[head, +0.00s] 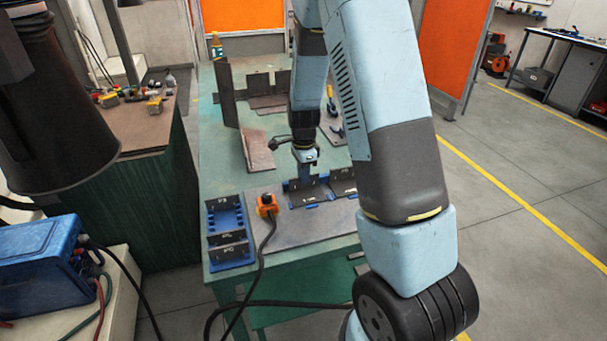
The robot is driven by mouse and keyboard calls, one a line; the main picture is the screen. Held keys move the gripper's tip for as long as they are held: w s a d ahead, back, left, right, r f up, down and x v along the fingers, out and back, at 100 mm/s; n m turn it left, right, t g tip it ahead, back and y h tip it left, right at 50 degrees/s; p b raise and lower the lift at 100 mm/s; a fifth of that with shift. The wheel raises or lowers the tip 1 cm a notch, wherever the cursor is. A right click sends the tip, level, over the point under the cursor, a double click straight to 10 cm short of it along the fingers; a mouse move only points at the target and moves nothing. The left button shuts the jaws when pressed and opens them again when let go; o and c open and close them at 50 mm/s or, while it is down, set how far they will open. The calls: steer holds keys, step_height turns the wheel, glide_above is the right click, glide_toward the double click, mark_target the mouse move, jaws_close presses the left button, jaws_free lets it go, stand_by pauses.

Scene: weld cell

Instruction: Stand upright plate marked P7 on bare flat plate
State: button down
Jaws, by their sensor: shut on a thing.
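My gripper (305,168) is low over the near part of the green table, shut on a dark plate (306,187) at a blue holder. Most of the grip is small and partly hidden, and I cannot read the plate's mark or tell whether it is clear of the holder. A second dark plate (343,181) stands just right of it. Farther back, small upright plates (258,83) stand by another flat plate (268,102). I cannot pick out P7.
A blue rack (212,219) with dark plates is at the near left of the table. An orange clamp-like device (266,205) with a black cable sits beside it. A bottle (217,47) stands at the back.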

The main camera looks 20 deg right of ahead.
stand_by(0.4)
steer(key=c, duration=1.2)
jaws_free()
steer(key=shift+o, duration=0.2)
steer(key=shift+r, duration=3.95)
steer(key=shift+r, duration=0.2)
steer(key=s+r+n+t, duration=0.2)
steer(key=s+r+n, duration=0.6)
steer(key=s+r, duration=0.3)
steer(key=s+r+n+t, duration=0.3)
steer(key=s+r+n, duration=0.6)
steer(key=s, duration=0.8)
step_height(320, 180, up, 3)
steer(key=shift+d+r+n+t, duration=0.15)
steer(key=shift+r+n+t, duration=0.05)
steer(key=shift+n+t, duration=0.1)
